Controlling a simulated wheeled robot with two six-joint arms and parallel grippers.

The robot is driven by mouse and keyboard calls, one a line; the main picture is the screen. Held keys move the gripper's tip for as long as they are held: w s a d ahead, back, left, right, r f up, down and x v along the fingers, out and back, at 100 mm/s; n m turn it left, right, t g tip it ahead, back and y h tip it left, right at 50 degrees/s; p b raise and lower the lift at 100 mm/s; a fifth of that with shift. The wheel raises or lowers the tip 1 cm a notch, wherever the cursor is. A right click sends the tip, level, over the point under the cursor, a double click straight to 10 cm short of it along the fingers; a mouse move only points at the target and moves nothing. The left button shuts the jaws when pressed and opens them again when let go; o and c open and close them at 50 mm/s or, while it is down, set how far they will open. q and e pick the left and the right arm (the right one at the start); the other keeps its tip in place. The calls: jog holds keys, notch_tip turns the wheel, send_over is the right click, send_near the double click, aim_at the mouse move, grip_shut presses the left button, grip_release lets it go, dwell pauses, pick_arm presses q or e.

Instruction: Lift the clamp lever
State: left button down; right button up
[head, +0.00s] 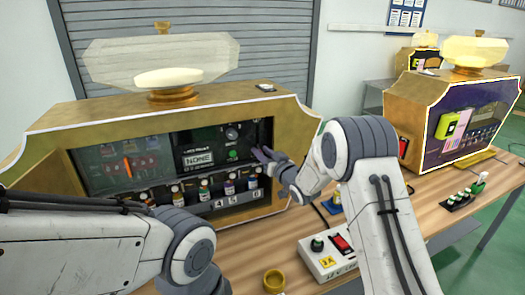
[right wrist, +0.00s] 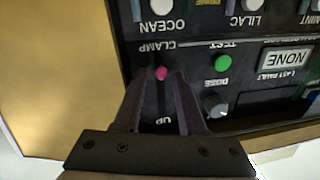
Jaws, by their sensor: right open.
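The clamp lever shows in the right wrist view as a small pink-red tip (right wrist: 161,72) on the black panel, between the printed words CLAMP and UP, which appear upside down. My right gripper (right wrist: 155,80) is open, with one finger on each side of the lever tip; I cannot tell whether either finger touches it. In the head view my right gripper (head: 262,154) reaches the right part of the machine's panel and hides the lever. My left arm comes in from the left, but its gripper is not visible.
The gold perfume machine (head: 60,165) has a row of bottles (head: 204,189) below the panel. A green TEST button (right wrist: 222,63), a knob (right wrist: 216,104) and a NONE display (right wrist: 286,58) sit beside the lever. A white switch box (head: 322,262) stands on the wooden table.

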jog(key=shift+w+a, duration=0.1)
jog(key=shift+w, duration=0.1)
grip_shut()
dwell(1.4)
